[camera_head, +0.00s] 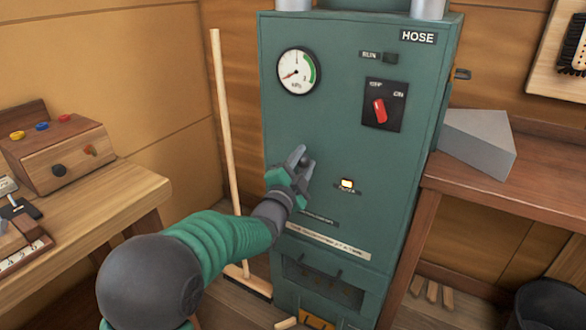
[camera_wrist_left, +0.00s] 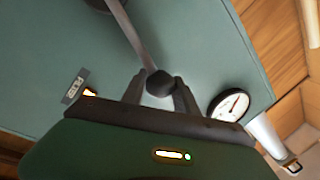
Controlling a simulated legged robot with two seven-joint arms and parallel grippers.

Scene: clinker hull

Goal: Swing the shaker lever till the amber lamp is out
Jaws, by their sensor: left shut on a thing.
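The green cabinet (camera_head: 340,120) stands in the middle of the head view. My left gripper (camera_head: 303,160) is at its front face, shut on the dark ball knob of the shaker lever. In the left wrist view the knob (camera_wrist_left: 159,83) sits between the fingers of my left gripper (camera_wrist_left: 162,90), and the grey lever rod (camera_wrist_left: 132,36) runs up from it. In the head view the gripper hides most of the lever. The amber lamp (camera_head: 347,184) is lit, to the right of the gripper. It also glows in the left wrist view (camera_wrist_left: 89,92). My right gripper is not in view.
Above the lever are a round gauge (camera_head: 298,72), its needle low left, and a red rotary switch (camera_head: 380,110). A broom (camera_head: 225,130) leans left of the cabinet. A wooden bench (camera_head: 100,210) stands left, a shelf with a grey wedge (camera_head: 478,140) right.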

